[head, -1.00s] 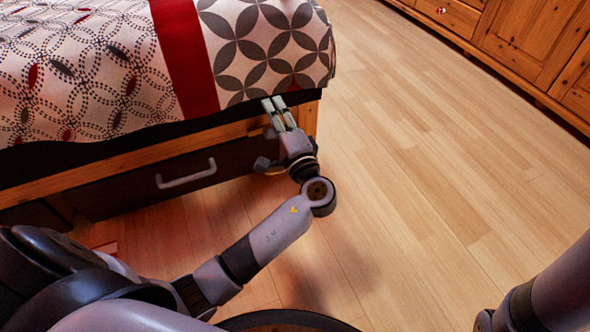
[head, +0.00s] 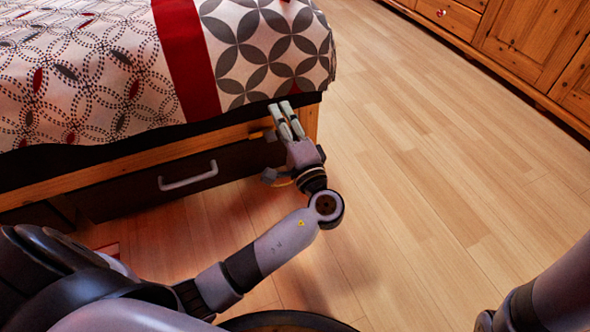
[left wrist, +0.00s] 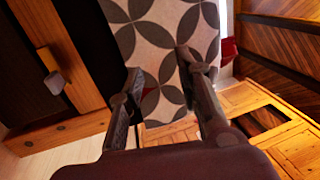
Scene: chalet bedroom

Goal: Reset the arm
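My left gripper (head: 280,105) is at the front corner of the bed, just below the hanging edge of the patterned bedspread (head: 262,50). In the left wrist view its two fingers (left wrist: 160,64) stand apart, with the bedspread (left wrist: 160,38) showing behind the gap. Nothing is between the fingers. My left arm is stretched out along the bed's side, bent at the wrist. Part of my right arm (head: 562,285) shows at the lower right; its gripper is out of view.
The bed's wooden frame (head: 130,160) and a dark drawer with a pale handle (head: 188,176) lie close to my left arm. A wooden cabinet (head: 530,40) stands at the upper right. The wooden floor (head: 430,160) between is clear.

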